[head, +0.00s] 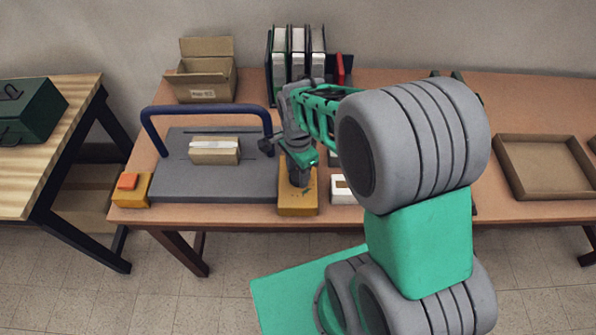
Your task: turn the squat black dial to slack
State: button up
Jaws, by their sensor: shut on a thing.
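My gripper (299,183) points down onto the top of a yellow box (297,208) at the front right corner of a grey base plate (222,188). It is shut on a small dark thing there, which I take to be the squat black dial. The fingers hide most of it, so its pointer and any markings cannot be read. A dark knob (265,147) also shows at the right foot of a blue arched handle (205,110), left of my gripper.
A taped cardboard parcel (214,152) lies on the plate. A yellow box with an orange button (128,181) stands at the plate's front left. Behind are an open carton (205,80) and binders (298,55). A white box (345,190) is close right of my gripper; a shallow tray (545,168) lies farther right.

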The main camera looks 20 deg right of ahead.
jog(key=c, duration=0.5)
jog(key=shift+c, duration=0.2)
jog(key=shift+n, duration=0.3)
jog(key=n, duration=0.6)
jog(key=shift+b, duration=0.3)
jog(key=n, duration=0.6)
jog(key=shift+n, duration=0.3)
jog(key=n, duration=0.3)
jog(key=shift+n+b, duration=0.3)
jog(key=shift+n, duration=0.1)
jog(key=n, duration=0.9)
jog(key=shift+n, duration=0.4)
